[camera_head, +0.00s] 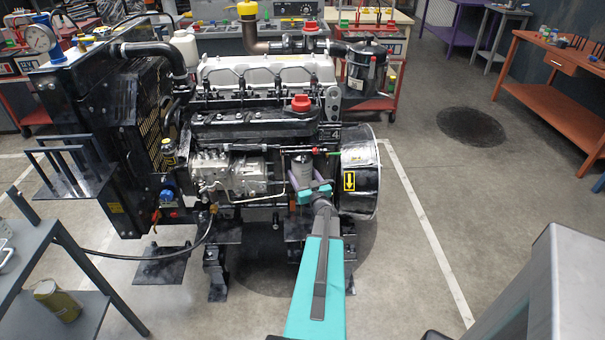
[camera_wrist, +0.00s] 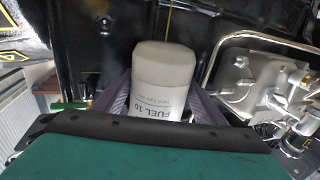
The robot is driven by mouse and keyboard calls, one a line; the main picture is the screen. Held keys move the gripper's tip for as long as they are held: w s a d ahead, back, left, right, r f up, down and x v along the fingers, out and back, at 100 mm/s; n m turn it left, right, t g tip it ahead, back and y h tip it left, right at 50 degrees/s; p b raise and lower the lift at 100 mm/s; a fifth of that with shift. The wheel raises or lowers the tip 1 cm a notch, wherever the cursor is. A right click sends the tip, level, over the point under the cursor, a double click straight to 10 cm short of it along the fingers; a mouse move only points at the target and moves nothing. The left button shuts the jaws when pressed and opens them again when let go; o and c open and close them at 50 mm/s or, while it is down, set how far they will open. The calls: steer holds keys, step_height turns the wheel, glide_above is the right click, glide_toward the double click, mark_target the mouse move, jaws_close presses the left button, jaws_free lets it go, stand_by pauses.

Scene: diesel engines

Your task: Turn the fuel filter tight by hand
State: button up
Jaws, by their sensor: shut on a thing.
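The fuel filter (camera_wrist: 165,85) is a white canister with "FUEL 10" printed on it, upside down in the wrist view. My gripper (camera_wrist: 165,100) has a purple-grey finger on each side of it and is shut on it.
A metal pump housing (camera_head: 224,168) sits left of the filter, and a black flywheel housing (camera_head: 361,170) with a yellow arrow label stands close on the right. A thin pipe runs just left of the filter. A grey cart (camera_head: 65,240) stands at left.

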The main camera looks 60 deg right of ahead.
mark_target(305, 180)
steer(key=shift+s+f, duration=0.2)
steer(key=o, duration=1.7)
steer(key=shift+r, duration=0.15)
steer(key=shift+w, duration=0.1)
steer(key=shift+c, duration=0.3)
steer(key=shift+a, duration=0.15)
steer(key=shift+v, duration=2.4)
steer(key=shift+w+a+m+g+h+b, duration=0.15)
steer(key=shift+m+g+h+b, duration=0.3)
steer(key=shift+b, duration=1.35)
